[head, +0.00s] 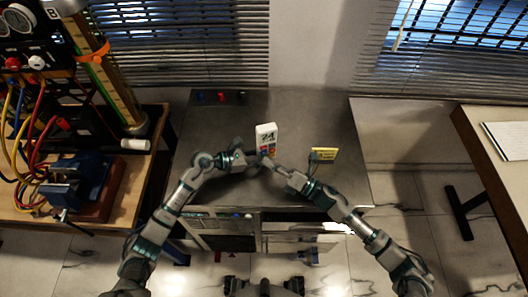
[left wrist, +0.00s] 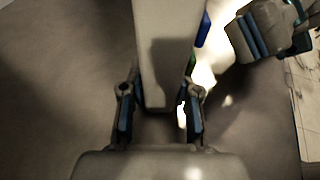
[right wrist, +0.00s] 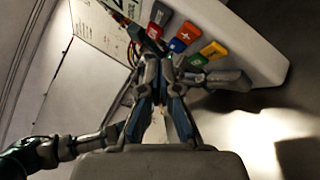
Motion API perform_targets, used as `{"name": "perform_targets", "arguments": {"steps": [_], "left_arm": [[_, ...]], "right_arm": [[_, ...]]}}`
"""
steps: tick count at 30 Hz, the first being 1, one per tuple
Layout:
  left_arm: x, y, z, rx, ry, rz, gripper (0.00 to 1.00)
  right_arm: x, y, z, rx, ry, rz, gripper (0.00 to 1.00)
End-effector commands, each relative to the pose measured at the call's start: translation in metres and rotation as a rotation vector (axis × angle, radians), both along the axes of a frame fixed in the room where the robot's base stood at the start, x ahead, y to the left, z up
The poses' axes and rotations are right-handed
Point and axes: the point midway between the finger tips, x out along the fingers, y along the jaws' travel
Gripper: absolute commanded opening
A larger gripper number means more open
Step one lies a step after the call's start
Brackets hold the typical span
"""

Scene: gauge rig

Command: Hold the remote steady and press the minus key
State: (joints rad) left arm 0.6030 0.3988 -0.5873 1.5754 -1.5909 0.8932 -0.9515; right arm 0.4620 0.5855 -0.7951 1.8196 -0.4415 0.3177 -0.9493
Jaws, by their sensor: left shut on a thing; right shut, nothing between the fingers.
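The white remote (head: 266,130) stands up over the metal table, with a display and coloured keys on its face. My left gripper (head: 247,160) is shut on its lower end; the left wrist view shows the remote (left wrist: 165,50) between the two fingers (left wrist: 160,100). My right gripper (head: 268,161) is shut and empty, with its tips close to the key area. In the right wrist view, blue, red, orange and green keys (right wrist: 188,32) show beyond the fingertips (right wrist: 160,72). I cannot tell which key is minus or whether the tips touch one.
The metal table (head: 210,130) is mostly bare, with small coloured knobs (head: 221,97) at its back left. A yellow label (head: 324,154) stands right of the remote, near my right arm. A bench with a blue vise (head: 80,185) is at left, another table (head: 500,165) at right.

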Motion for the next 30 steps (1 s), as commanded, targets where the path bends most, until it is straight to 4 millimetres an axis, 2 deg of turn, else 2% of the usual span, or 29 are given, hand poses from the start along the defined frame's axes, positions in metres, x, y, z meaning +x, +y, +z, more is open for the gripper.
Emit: {"name": "perform_targets", "arguments": {"steps": [9,30], "left_arm": [[0.0,0.0,-0.001,0.001,0.0,0.0,0.11],[0.0,0.0,-0.001,0.001,0.0,0.0,0.11]], "right_arm": [[0.008,0.003,0.0,0.0,0.001,0.0,0.0],[0.012,0.004,0.0,0.0,0.0,0.0,0.0]]}}
